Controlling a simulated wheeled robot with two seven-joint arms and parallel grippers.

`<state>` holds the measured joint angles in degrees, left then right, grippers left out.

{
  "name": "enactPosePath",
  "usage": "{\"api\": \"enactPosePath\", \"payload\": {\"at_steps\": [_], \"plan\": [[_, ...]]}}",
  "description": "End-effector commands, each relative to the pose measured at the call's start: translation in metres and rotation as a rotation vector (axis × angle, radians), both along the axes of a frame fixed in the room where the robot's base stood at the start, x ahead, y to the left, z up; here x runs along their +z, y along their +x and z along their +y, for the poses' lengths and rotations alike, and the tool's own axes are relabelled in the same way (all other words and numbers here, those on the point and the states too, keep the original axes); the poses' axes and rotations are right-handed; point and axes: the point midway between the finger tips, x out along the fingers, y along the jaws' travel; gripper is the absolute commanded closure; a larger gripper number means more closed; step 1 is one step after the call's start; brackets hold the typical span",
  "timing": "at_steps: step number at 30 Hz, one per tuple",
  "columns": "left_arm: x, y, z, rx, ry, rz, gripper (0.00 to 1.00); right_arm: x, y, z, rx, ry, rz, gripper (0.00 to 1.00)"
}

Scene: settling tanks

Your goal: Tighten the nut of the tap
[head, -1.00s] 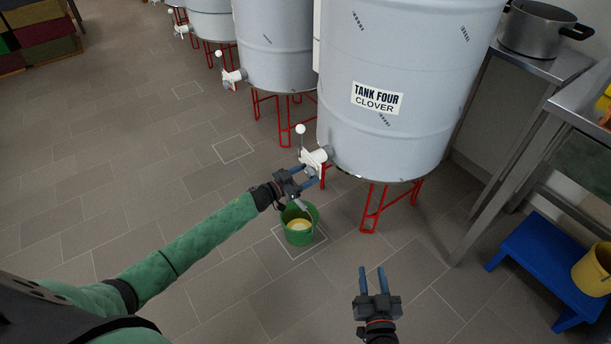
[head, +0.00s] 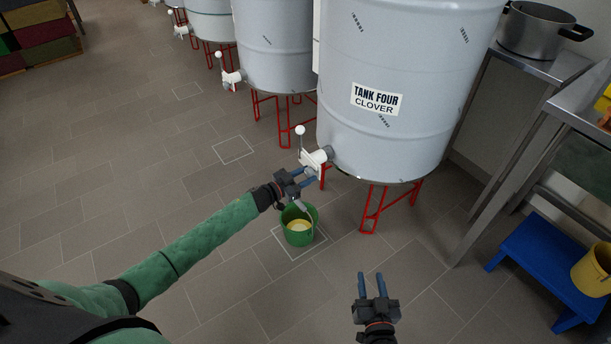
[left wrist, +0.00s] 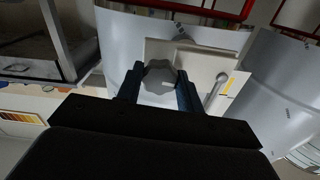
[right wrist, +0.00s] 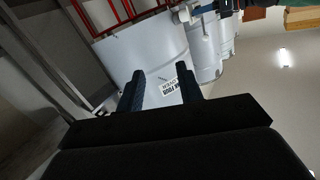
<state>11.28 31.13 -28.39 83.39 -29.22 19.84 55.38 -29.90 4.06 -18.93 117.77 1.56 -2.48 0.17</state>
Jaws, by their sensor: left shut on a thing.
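The white tap (head: 316,157) sticks out low on the tank labelled "TANK FOUR CLOVER" (head: 400,60). Its lever with a white ball knob (head: 300,131) stands up. My left gripper (head: 305,178) is at the tap. In the left wrist view, the grey lobed nut (left wrist: 160,76) sits between its two blue fingers, which are shut on it. The tap's pale plate (left wrist: 205,62) shows behind the nut. My right gripper (head: 372,284) is open and empty, in front of the tank and well apart from the tap.
A green bucket (head: 312,232) with yellow contents stands on the floor below my left gripper. More tanks (head: 275,45) on red stands line up behind. At the right are a steel table (head: 545,65) with a pot and a blue step stool (head: 545,258).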

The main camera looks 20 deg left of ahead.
Motion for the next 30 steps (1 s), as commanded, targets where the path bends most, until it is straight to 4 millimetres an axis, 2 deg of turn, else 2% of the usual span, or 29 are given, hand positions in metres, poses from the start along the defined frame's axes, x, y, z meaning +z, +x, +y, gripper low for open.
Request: {"api": "enactPosePath", "payload": {"at_steps": [1,6,10,15,23,26,30], "plan": [[0.001,0.0,0.0,0.0,0.023,-0.016,0.86,-0.021,-0.007,-0.001,0.003,-0.013,0.052,0.64],[0.001,0.0,0.001,0.0,0.13,-0.101,0.86,-0.057,-0.021,-0.001,0.013,-0.036,0.165,0.64],[0.001,0.0,0.0,0.0,0.226,-0.176,0.86,-0.078,-0.03,-0.002,0.019,-0.05,0.234,0.64],[0.0,0.0,0.001,0.0,0.355,-0.277,0.86,-0.092,-0.037,-0.002,0.023,-0.059,0.277,0.64],[0.0,0.0,0.001,0.0,0.55,-0.429,0.86,-0.084,-0.032,-0.002,0.021,-0.053,0.249,0.64],[-0.001,0.0,0.001,0.0,0.624,-0.486,0.86,-0.072,-0.027,-0.001,0.018,-0.044,0.21,0.64],[-0.001,0.0,0.001,-0.001,0.73,-0.568,0.86,-0.04,-0.014,0.001,0.01,-0.024,0.112,0.64]]}}
